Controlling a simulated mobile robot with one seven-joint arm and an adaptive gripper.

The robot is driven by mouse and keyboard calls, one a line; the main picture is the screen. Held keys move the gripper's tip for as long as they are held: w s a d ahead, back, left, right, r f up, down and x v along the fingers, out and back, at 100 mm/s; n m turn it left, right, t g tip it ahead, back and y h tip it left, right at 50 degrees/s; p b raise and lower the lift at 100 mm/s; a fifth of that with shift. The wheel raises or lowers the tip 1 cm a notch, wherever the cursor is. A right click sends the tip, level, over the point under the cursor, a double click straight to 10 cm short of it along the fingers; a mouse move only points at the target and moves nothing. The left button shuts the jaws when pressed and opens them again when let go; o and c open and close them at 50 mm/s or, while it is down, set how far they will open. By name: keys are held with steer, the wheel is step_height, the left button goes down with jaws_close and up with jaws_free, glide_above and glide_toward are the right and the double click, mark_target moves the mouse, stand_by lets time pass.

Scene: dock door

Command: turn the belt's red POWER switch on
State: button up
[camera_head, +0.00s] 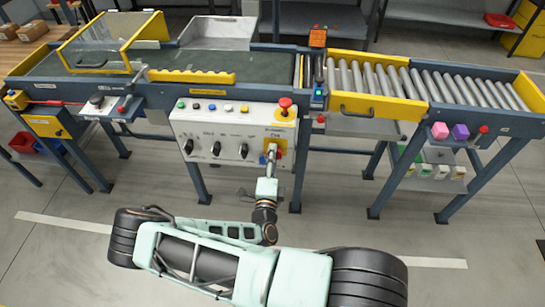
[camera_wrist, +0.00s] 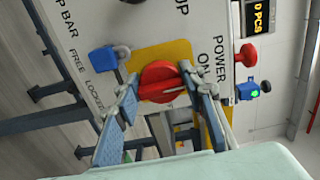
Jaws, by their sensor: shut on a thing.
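The red POWER switch (camera_wrist: 160,77) is a round rotary knob on a yellow plate (camera_wrist: 180,52), in the middle of the wrist view. The words POWER and ON are printed to its right in that view. My gripper (camera_wrist: 158,97) is shut on the knob, one finger at each side. In the head view my gripper (camera_head: 270,158) reaches up to the lower right of the white control panel (camera_head: 222,121), and it mostly hides the switch there. The exact angle of the knob's pointer is hard to tell.
A blue padlock (camera_wrist: 103,58) hangs close beside the switch plate. A red mushroom button (camera_head: 285,104) sits above the switch on the panel, and several black knobs (camera_head: 216,149) are to the left. The roller conveyor (camera_head: 380,80) extends right. The floor before the panel is clear.

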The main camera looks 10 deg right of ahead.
steer(key=o, duration=1.2)
steer(key=shift+c, duration=0.2)
steer(key=v, duration=1.2)
